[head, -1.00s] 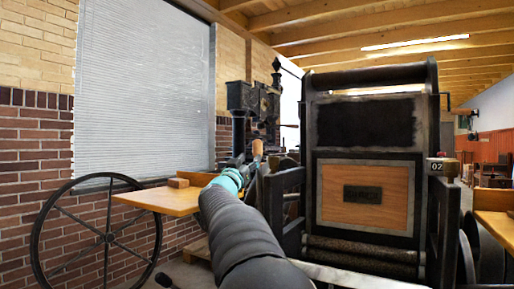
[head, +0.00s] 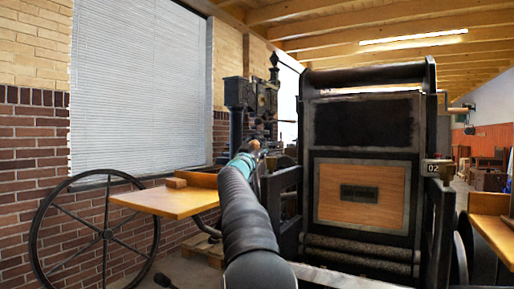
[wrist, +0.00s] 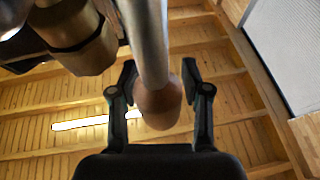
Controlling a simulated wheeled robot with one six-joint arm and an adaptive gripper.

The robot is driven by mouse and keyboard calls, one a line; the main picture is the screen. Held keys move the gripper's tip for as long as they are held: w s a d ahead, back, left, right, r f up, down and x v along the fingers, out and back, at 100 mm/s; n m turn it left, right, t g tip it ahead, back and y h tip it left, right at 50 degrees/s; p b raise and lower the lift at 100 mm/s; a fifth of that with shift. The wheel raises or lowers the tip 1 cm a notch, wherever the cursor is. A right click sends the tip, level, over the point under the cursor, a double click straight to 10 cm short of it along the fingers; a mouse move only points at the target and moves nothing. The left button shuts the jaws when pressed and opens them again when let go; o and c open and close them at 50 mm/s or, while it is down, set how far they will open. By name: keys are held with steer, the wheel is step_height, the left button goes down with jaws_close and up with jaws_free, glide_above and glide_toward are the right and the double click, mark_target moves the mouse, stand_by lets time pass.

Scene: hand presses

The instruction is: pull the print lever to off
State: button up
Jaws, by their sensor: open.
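The print lever (wrist: 150,40) shows in the wrist view as a grey metal rod ending in a rounded brown grip (wrist: 158,106). My gripper (wrist: 159,72) is open, with one finger on each side of the lever near its grip. Gaps show between the fingers and the lever, and I see no clear contact. In the head view, my gripper (head: 252,147) is small and reaches up beside the press's left side. My arm and gripper hide most of the lever there. The press (head: 363,122) is a dark frame with a wooden panel, marked 02.
Other brown, rounded parts (wrist: 85,45) sit close to the left of the lever in the wrist view. A wooden table (head: 170,200) and a large spoked wheel (head: 100,235) stand left of my arm. Another dark press (head: 245,100) stands behind my gripper.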

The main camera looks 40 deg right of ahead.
jaws_close()
steer(key=shift+a+f, duration=0.1)
stand_by(0.4)
